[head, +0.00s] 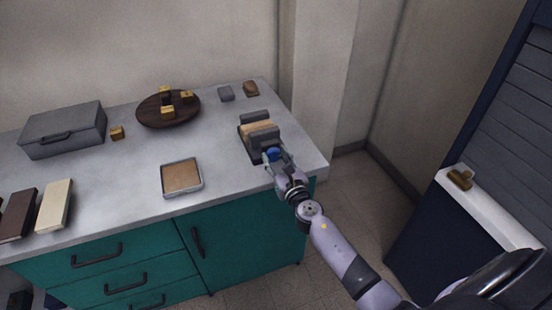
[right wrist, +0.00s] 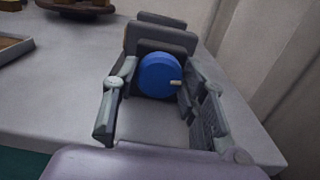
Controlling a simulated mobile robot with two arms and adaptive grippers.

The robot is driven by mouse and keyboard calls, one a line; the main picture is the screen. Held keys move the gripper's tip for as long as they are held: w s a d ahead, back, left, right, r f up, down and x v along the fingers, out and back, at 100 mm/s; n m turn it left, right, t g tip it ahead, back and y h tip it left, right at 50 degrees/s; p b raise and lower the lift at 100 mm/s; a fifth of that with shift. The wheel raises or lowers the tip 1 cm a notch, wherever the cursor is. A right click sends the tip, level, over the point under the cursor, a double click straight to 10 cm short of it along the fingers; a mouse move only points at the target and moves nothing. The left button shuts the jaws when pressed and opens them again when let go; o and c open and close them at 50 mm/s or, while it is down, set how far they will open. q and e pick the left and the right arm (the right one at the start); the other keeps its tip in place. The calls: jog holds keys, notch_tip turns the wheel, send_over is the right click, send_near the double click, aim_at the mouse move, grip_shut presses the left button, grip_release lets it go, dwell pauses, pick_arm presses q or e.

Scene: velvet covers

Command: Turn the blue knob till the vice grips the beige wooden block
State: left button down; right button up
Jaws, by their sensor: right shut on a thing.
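The grey vice (head: 255,117) stands near the right end of the counter, with the beige wooden block (head: 257,130) between its jaws. I cannot tell whether both jaws touch the block. The blue knob (head: 273,154) is on the vice's near side. My right gripper (head: 276,160) is shut on the knob, one finger on each side. In the right wrist view the knob (right wrist: 160,76) shows as a round blue disc between the fingers, with the grey vice jaw (right wrist: 160,37) behind it; the block is hidden there. My left gripper is not in view.
The counter's right edge is close to my right gripper.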

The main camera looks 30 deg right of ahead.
jog(key=m+b, duration=0.1)
jog(key=m, duration=0.3)
jog(key=shift+f+m, duration=0.1)
jog(key=shift+m, duration=0.2)
jog(key=m, duration=0.3)
jog(key=shift+d+m+b, duration=0.1)
jog(key=shift+m+b, duration=0.2)
jog(key=m, duration=0.3)
jog(key=shift+m, duration=2)
jog(key=o, duration=1.2)
jog(key=shift+c, duration=0.2)
jog(key=shift+f, duration=0.1)
